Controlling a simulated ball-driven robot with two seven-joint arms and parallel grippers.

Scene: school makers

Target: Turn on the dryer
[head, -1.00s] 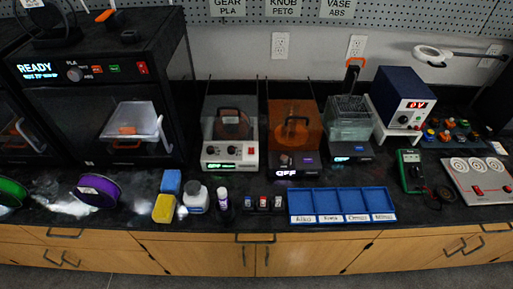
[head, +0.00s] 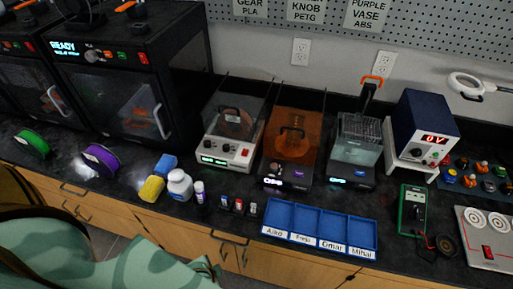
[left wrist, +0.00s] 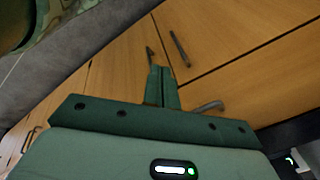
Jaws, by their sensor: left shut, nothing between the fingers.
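A white box with a clear lid and a spool inside, which looks like the filament dryer (head: 225,150), stands on the black bench left of the orange-lidded box. Its front panel has a lit green display (head: 213,159), small dark knobs and a red switch (head: 245,153) at the right. My left arm comes in at the lower left of the head view, in front of the bench and well apart from the dryer. My left gripper (left wrist: 162,80) shows in the left wrist view, shut and empty, in front of wooden cabinet doors. My right gripper is not in view.
In front of the dryer lie a blue sponge (head: 165,165), a yellow sponge (head: 151,189), a white jar (head: 180,185) and small bottles. An orange-lidded box (head: 290,145) stands right of it, a black printer (head: 110,70) left. A blue tray (head: 320,228) lies at the front edge.

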